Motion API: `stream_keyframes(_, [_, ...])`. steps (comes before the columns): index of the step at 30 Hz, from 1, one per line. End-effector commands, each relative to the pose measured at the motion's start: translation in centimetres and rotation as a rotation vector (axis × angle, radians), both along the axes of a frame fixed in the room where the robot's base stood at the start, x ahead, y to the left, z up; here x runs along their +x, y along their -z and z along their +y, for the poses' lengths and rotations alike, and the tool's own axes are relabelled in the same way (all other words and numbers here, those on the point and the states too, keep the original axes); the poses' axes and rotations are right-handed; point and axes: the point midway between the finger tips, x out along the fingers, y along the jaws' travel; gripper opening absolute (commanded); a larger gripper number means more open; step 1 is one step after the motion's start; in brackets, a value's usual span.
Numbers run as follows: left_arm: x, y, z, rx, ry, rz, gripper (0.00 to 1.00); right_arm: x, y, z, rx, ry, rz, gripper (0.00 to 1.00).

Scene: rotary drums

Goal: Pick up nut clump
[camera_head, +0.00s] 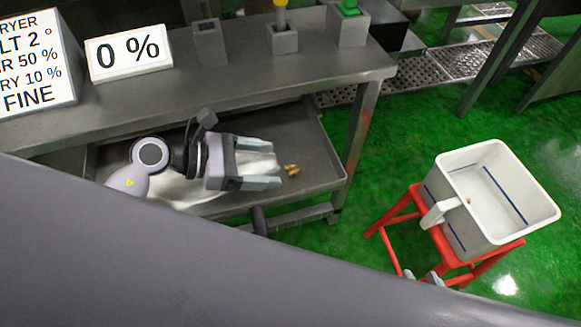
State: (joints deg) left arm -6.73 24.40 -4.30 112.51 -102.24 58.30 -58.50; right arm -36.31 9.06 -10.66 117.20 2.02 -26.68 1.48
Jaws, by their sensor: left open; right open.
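A small brown nut clump (291,169) lies in the grey metal tray (318,165) under the bench, towards its right end. My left gripper (276,168) reaches in from the left over the tray. Its fingers are open and point right, with the tips close to the clump; I cannot tell whether they touch it. No object shows held in it. My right gripper (422,276) shows only as grey fingertips low by the red stool, open; the rest is hidden behind my own grey body.
White powder (185,190) lies in the tray below my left arm. The metal bench (270,75) overhangs behind, with a leg at the tray's right. A white bin (510,175) with a small brown bit inside stands on a red stool (400,208). Green floor is clear between.

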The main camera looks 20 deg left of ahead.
Motion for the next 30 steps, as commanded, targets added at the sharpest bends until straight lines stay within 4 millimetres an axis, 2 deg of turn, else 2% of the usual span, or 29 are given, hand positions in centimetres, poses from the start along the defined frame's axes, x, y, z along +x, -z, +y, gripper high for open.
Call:
stream_keyframes(9, [1.7,1.7,-3.2,-0.004,-0.001,0.000,0.75,-0.4,0.2,-0.1,-0.001,0.002,0.008,0.43])
stream_keyframes(19, [1.9,1.9,-3.6,-0.001,-0.001,0.002,0.75,-0.2,0.1,0.0,0.004,0.006,0.004,0.43])
stream_keyframes(24, [1.9,1.9,-3.6,-0.001,-0.001,0.002,0.20,0.0,0.0,0.1,0.006,0.008,0.000,0.43])
stream_keyframes(25, [1.9,1.9,-3.6,-0.001,-0.001,0.002,0.12,0.0,0.0,0.1,0.005,0.007,-0.001,0.43])
stream_keyframes(30, [1.9,2.0,-3.6,-0.001,0.000,0.003,0.09,0.0,0.0,0.0,0.005,0.007,-0.001,0.43])
